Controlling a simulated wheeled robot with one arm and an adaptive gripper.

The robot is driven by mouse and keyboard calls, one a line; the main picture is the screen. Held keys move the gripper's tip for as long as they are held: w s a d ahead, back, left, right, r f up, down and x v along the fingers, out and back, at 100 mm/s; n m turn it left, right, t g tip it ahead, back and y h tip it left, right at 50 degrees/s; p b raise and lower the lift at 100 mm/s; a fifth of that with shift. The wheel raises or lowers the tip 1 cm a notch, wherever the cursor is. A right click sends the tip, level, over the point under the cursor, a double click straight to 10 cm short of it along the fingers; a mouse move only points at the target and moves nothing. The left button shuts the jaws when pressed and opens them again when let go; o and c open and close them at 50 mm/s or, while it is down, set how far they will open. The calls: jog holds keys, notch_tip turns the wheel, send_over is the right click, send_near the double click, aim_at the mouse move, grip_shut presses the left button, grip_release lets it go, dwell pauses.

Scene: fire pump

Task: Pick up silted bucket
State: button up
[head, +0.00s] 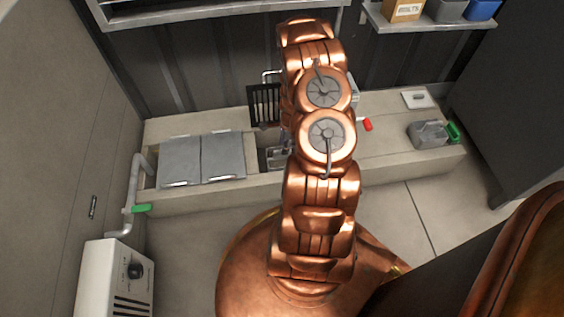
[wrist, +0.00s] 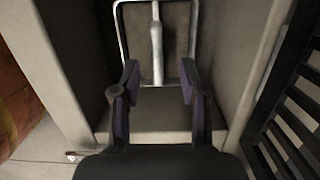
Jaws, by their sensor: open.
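In the wrist view, what looks like the silted bucket (wrist: 175,40) sits in a recess. It has a pale metal rim around a brown surface, with a light bar running down its middle. My gripper (wrist: 158,82) is open, and its two dark fingertips lie to either side of the bar, over the near end of the rim. I cannot tell whether they touch it. In the head view, a small rimmed part of the bucket (head: 277,156) shows in the pit opening. My copper arm hides the rest of it and my gripper.
A black grate (head: 265,104) stands upright beside the opening; it borders the right of the wrist view (wrist: 290,110). Grey lids (head: 222,156) cover the ledge on the left. A pipe with a green handle (head: 141,208) is farther left. A grey container (head: 427,134) stands at right.

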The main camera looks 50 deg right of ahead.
aim_at(282, 157)
jog(key=f+b, duration=0.1)
jog(key=f, duration=0.1)
jog(key=a+f+b, duration=0.1)
jog(key=f, duration=0.1)
jog(key=shift+w+f, duration=0.1)
jog(key=shift+f, duration=0.25)
jog(key=shift+r, duration=0.1)
grip_shut()
dwell(0.3)
